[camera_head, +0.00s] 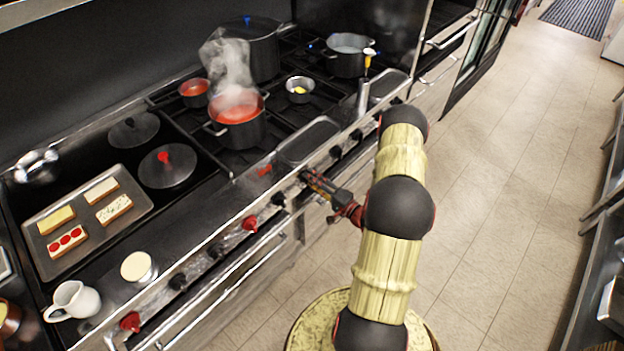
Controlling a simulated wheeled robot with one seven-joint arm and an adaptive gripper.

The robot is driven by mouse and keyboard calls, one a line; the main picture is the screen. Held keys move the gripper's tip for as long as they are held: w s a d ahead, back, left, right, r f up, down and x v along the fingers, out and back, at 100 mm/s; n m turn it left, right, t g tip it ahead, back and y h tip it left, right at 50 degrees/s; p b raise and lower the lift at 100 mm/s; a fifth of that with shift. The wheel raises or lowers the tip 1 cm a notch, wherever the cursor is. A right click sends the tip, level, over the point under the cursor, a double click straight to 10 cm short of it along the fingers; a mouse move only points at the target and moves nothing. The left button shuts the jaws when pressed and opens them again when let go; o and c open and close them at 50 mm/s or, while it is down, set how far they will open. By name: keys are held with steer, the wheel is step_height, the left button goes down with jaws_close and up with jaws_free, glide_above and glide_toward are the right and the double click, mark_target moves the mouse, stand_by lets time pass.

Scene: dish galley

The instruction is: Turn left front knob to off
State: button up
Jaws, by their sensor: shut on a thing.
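The stove's front panel carries a row of knobs, some red and some black. My gripper (309,177) reaches the panel from the right, with its fingers shut on a knob that they mostly hide. I cannot make out that knob's pointer or setting. On the burners, a pot of red liquid (238,128) steams.
A tray of pastries (60,262), a white pitcher (68,304) and a cream-topped cup (139,267) stand at the left. Small pans and larger pots (349,60) occupy other burners. An oven handle (215,296) runs below the knobs. The tiled floor (500,190) at right is clear.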

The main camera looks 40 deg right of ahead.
steer(key=shift+m, duration=0.5)
steer(key=o, duration=1.2)
steer(key=s+d, duration=0.1)
steer(key=s, duration=1.1)
